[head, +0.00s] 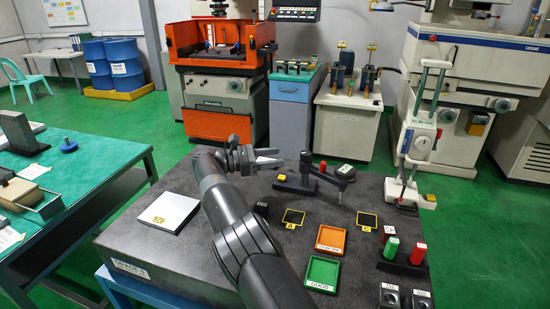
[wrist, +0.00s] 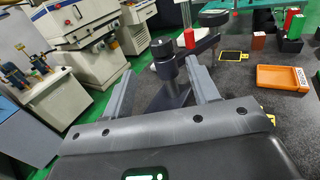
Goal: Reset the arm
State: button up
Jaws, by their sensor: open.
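A thin stylus hangs from the arm's outer end. My gripper (head: 281,157) is open and empty, level, left of the post in the head view. In the wrist view my gripper (wrist: 160,68) has its fingers apart, with the device's post (wrist: 163,60) showing between and beyond them. The device's arm (wrist: 203,45) points right there. I see no contact.
Orange tray (head: 331,239), green GOOD tray (head: 322,273), yellow-framed pads (head: 293,218), a white plate (head: 168,212) and red and green blocks (head: 391,248) lie on the table (head: 190,255). A white handled instrument (head: 418,140) stands at the back right.

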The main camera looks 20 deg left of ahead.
jog(key=w+d+r+m+g+y, duration=0.1)
jog(key=d+r+m+g+y, duration=0.15)
jog(key=d, duration=0.65)
jog(key=d+r+m+g+y, duration=0.15)
jog(key=d+r, duration=0.25)
jog(key=d, duration=0.5)
jog(key=s+d+r+m+g+y, duration=0.3)
jog(key=s+d+m, duration=0.45)
jog(key=d, duration=0.75)
jog(key=s+d+m+t+y, duration=0.1)
jog(key=s+d+m+y, duration=0.15)
jog(key=s, duration=0.55)
jog(key=s+d+m+y, duration=0.2)
jog(key=s+d+y, duration=0.15)
jog(key=s, duration=0.45)
jog(key=s+f+m+t+y, duration=0.1)
jog(key=s+f+m, duration=0.2)
jog(key=s, duration=0.5)
jog(key=s+f+m+t+y, duration=0.1)
jog(key=s+m, duration=0.3)
jog(key=s, duration=0.5)
jog(key=shift+s+d+f+m+t+y, duration=0.15)
jog(key=shift+d+f+m+t+y, duration=0.2)
jog(key=shift+f, duration=0.55)
jog(key=shift+c, duration=0.2)
